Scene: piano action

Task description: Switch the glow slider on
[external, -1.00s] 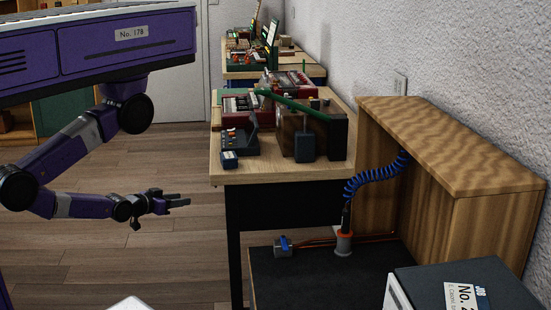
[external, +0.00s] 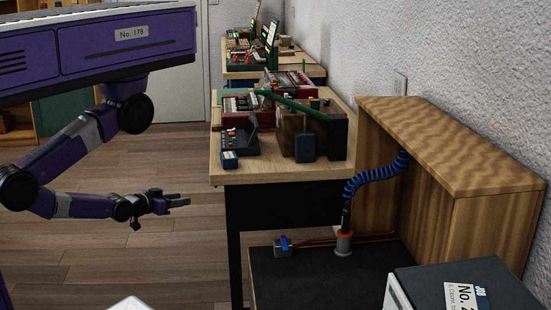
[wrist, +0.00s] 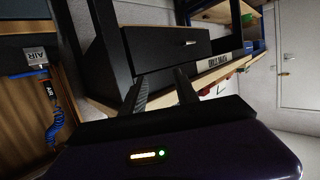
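I cannot make out a glow slider for certain in either view.
A wooden cabinet (external: 480,168) stands at right, with a blue coiled hose (external: 370,175) hanging beside it. A second bench (external: 250,72) is farther back. The floor around my gripper is clear.

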